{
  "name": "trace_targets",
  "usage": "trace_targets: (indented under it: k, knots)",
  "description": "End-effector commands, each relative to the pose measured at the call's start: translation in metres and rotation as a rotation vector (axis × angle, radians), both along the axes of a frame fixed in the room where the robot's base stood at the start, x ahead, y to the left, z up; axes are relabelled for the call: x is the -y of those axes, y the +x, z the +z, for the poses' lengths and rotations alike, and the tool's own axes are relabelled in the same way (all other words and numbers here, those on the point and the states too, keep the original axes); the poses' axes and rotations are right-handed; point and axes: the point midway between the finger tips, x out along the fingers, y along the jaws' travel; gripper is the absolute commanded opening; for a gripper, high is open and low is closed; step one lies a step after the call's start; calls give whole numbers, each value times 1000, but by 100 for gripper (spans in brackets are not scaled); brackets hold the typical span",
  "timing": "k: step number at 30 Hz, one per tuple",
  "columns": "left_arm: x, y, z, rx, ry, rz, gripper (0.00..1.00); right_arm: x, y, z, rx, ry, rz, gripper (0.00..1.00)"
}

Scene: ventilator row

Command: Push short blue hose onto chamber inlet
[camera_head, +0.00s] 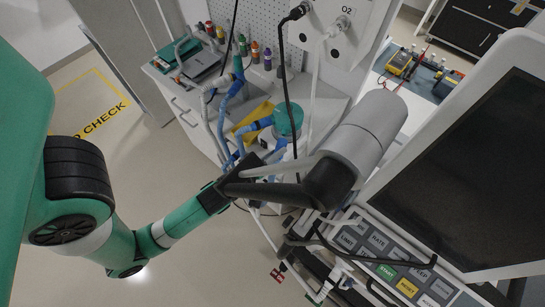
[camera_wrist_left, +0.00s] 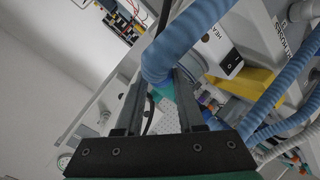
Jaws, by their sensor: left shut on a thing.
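My left gripper (camera_head: 264,160) reaches in from the left in the head view, close to the chamber area. In the left wrist view, the jaws of my left gripper (camera_wrist_left: 160,78) are closed on a thick blue corrugated hose (camera_wrist_left: 180,42). The hose runs from the fingertips up to the right. I cannot tell from the head view which blue hose it is. A teal-topped chamber (camera_head: 288,118) stands just beyond the gripper, with blue hose (camera_head: 254,126) beside it. The chamber's inlet is hidden, and I cannot tell whether the hose touches it. My right gripper does not show.
The ventilator screen (camera_head: 460,165) and its keypad (camera_head: 385,262) fill the right side. A large grey cylinder (camera_head: 368,125) overhangs near the gripper. A yellow part (camera_wrist_left: 257,80) and a heater box (camera_wrist_left: 226,58) sit near the hose. Cables hang behind. Open floor lies at lower left.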

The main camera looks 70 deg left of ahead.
Motion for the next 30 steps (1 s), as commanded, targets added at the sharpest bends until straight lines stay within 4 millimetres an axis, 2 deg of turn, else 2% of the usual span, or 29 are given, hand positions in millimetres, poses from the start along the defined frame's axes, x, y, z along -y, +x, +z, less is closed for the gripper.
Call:
trace_targets:
  k: [4,30]
  knots:
    - [-9,5,1,2,0,3,0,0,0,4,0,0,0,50]
    - [-11,5,2,6,6,5,0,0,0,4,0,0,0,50]
